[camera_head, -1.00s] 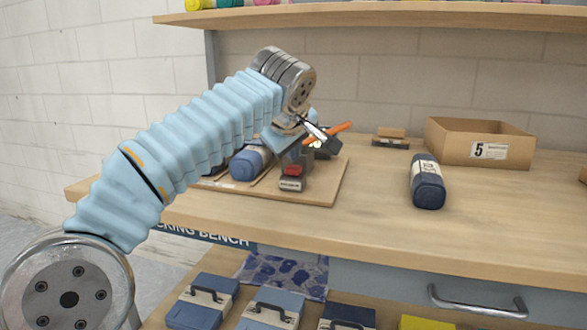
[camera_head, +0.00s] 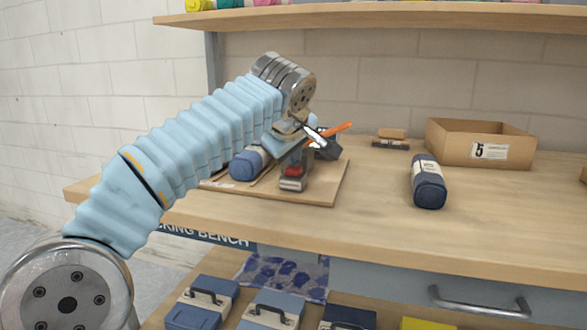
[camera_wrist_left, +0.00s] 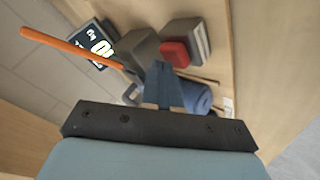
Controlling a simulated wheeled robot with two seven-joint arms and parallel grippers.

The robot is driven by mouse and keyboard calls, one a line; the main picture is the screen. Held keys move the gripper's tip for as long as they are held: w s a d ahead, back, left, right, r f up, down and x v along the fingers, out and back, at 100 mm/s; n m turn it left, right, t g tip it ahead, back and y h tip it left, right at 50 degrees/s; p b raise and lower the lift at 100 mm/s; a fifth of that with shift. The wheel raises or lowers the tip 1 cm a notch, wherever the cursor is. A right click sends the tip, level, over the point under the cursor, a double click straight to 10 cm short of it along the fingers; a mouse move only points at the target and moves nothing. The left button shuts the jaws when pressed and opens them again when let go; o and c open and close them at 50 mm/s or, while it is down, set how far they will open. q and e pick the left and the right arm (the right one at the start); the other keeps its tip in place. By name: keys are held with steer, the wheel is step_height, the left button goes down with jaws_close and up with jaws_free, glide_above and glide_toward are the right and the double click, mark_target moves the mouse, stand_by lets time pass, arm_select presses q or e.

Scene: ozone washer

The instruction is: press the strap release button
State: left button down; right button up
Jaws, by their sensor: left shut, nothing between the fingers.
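The strap tool stands on the wooden board on the bench, with a red button (camera_head: 293,170) on its grey body (camera_head: 292,184) and an orange lever (camera_head: 337,129). The red button (camera_wrist_left: 175,53) also shows in the left wrist view. My left gripper (camera_head: 279,152) reaches down from above, beside the tool. It is shut with nothing in it. In the left wrist view its blue-grey fingers (camera_wrist_left: 160,76) end just short of the button in the picture; I cannot tell whether they touch the tool. My right gripper is not in view.
A blue roll (camera_head: 247,163) lies on the board (camera_head: 325,192) left of the tool. The bench front is clear. A shelf (camera_head: 400,17) hangs above.

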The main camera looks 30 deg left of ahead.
mark_target(292, 169)
arm_select(q)
steer(key=shift+f+b, duration=0.3)
steer(key=shift+f, duration=0.1)
steer(key=shift+r, duration=0.1)
stand_by(0.4)
steer(key=shift+r+p, duration=1)
steer(key=shift+p, duration=0.05)
step_height(292, 169, up, 3)
steer(key=p, duration=0.2)
steer(key=shift+p, duration=0.4)
steer(key=shift+r, duration=0.95)
